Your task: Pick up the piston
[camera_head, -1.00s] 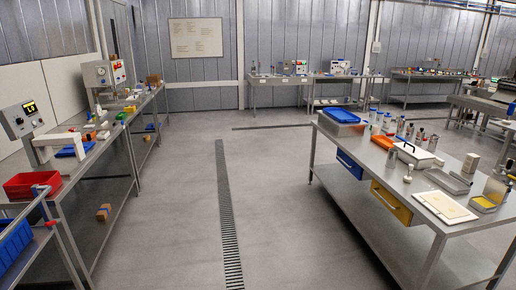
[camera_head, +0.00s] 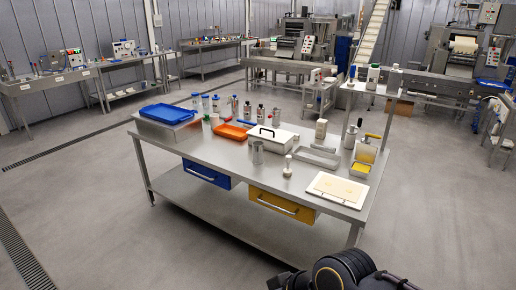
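A small white upright piece with a round base and a knob-like top (camera_head: 287,168) stands near the front edge of the steel table (camera_head: 232,157). It may be the piston, but it is too small to be sure. A metal cylinder (camera_head: 258,153) stands to its left and behind it. A black part of my own arm with a gold ring shows at the bottom edge, well in front of the table. Neither gripper's fingertips can be made out.
The table also holds a blue tray (camera_head: 168,112), an orange tray (camera_head: 232,131), a white lidded box (camera_head: 272,138), bottles and a cream board (camera_head: 338,188). Blue (camera_head: 206,174) and yellow (camera_head: 282,205) drawers hang under its front. The floor at left is clear.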

